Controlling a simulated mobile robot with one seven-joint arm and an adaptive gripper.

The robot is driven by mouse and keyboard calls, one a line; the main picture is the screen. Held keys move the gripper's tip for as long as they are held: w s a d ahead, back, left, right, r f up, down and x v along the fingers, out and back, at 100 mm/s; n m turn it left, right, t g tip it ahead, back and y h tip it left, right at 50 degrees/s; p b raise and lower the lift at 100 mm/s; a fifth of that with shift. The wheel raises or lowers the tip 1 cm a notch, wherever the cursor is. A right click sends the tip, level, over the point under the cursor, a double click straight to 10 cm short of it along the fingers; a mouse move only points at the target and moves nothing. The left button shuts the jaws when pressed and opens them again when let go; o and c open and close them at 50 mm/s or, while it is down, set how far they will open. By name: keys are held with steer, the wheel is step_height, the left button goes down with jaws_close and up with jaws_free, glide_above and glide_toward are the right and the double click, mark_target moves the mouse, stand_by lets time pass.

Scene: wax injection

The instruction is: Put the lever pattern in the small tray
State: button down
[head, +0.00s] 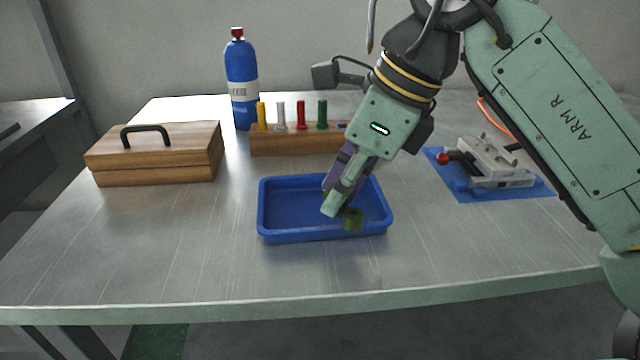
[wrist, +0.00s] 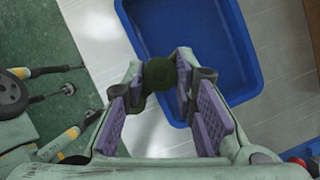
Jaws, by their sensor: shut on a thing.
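The lever pattern is green, with a rounded end (head: 352,219) showing beside my fingertips in the head view. My gripper (head: 337,203) is shut on it, pointing down over the right part of the small blue tray (head: 285,237). In the wrist view the round green end of the pattern (wrist: 158,73) shows between the fingertips (wrist: 163,75), in front of the tray's edge (wrist: 172,110). The fingers hide the rest of the pattern. I cannot tell how far it is above the tray floor. The visible part of the tray is empty.
A wooden rack (head: 285,144) with coloured tools stands behind the tray, beside a blue bottle (head: 242,80). A wooden box (head: 160,155) is at left. A metal mould (head: 490,163) on a blue mat (head: 470,193) is at right. The table front is clear.

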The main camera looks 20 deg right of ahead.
glide_above(315, 207)
steer(key=s, duration=0.1)
steer(key=shift+s+d+f, duration=0.15)
steer(key=shift+d+f, duration=0.05)
steer(key=shift+d, duration=0.25)
steer(key=shift+w+f+p, duration=0.2)
steer(key=shift+f, duration=0.75)
steer(key=shift+w+f+p, duration=0.15)
steer(key=shift+f, duration=0.75)
steer(key=shift+f, duration=0.1)
steer(key=shift+f+b, duration=0.25)
steer(key=shift+b, duration=0.1)
steer(key=c, duration=1.3)
jaws_free()
